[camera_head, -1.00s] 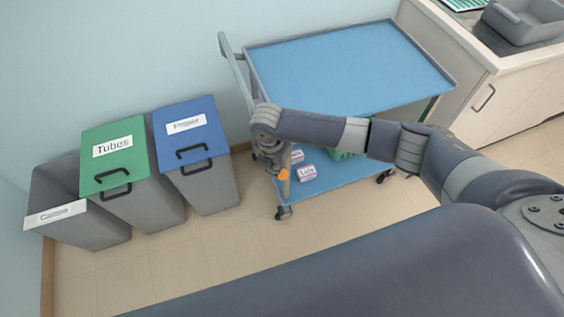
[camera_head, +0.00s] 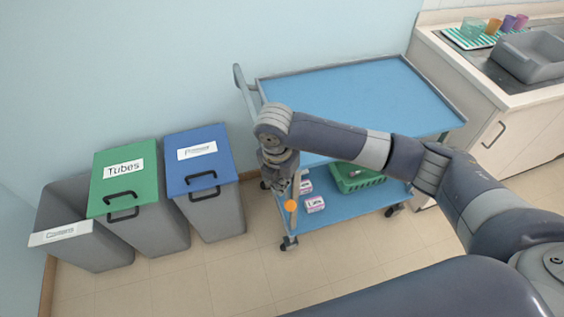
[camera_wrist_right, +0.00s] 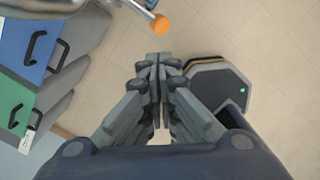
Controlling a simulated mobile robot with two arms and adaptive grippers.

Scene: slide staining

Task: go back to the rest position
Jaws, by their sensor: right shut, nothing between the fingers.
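My right arm reaches in from the right in the head view, across the front of the blue cart (camera_head: 350,92). My right gripper (camera_head: 280,182) hangs at its end, pointing down near the cart's left front corner. In the right wrist view the right gripper (camera_wrist_right: 158,62) has its fingers together with nothing between them, above the tiled floor. An orange ball-shaped tip (camera_wrist_right: 160,25) shows just ahead of the fingers; it also shows below the gripper in the head view (camera_head: 290,206). My left gripper is not in view.
Three bins stand at the left: an open grey one (camera_head: 92,252), a green-lidded one marked Tubes (camera_head: 122,172) and a blue-lidded one (camera_head: 196,160). The cart's lower shelf holds a green basket (camera_head: 352,182) and small boxes (camera_head: 314,204). A sink counter (camera_head: 500,105) stands at right.

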